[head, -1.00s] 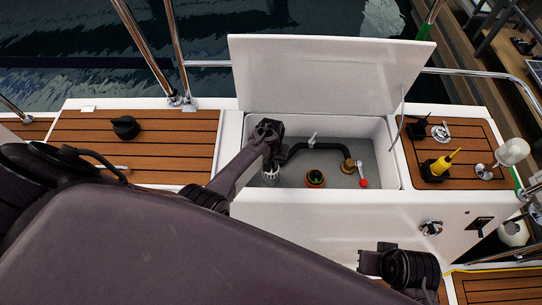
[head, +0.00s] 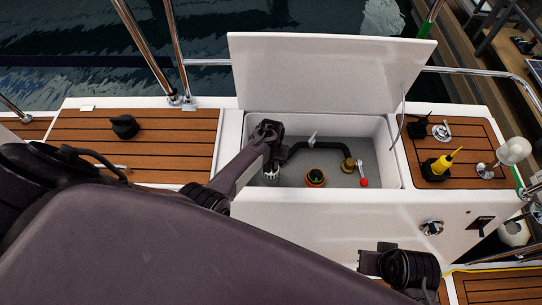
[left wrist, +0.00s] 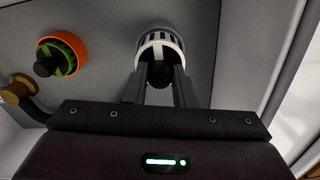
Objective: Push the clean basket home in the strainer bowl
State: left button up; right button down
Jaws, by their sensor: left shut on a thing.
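The white slotted basket (left wrist: 160,47) is in the open locker, below my left gripper (head: 270,150). It also shows in the head view (head: 271,176). In the left wrist view my left gripper (left wrist: 160,86) is shut on a dark knob at the basket's near end. A grey-blue round rim (left wrist: 158,33), possibly the strainer bowl, shows around the basket's far side. The gripper hides much of both, so I cannot tell how deep the basket sits. A dark part of my right arm (head: 400,268) shows at lower right; its jaws cannot be made out.
An orange-rimmed round fitting (head: 315,178) with green spokes stands beside the basket. A black hose (head: 322,150), a brass fitting (head: 348,165) and a red-ended handle (head: 362,181) lie farther right. Locker walls and the raised lid (head: 330,75) enclose the space.

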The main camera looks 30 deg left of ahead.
pick_arm(q)
jog(key=shift+f+b, duration=1.85)
jog(key=shift+f, duration=0.45)
jog(key=o, duration=1.1)
jog(key=shift+c, duration=0.2)
notch_tip(320, 180, up, 7)
jog(key=shift+f+p, duration=0.15)
jog(key=shift+p, duration=1)
jog(key=shift+r, duration=0.55)
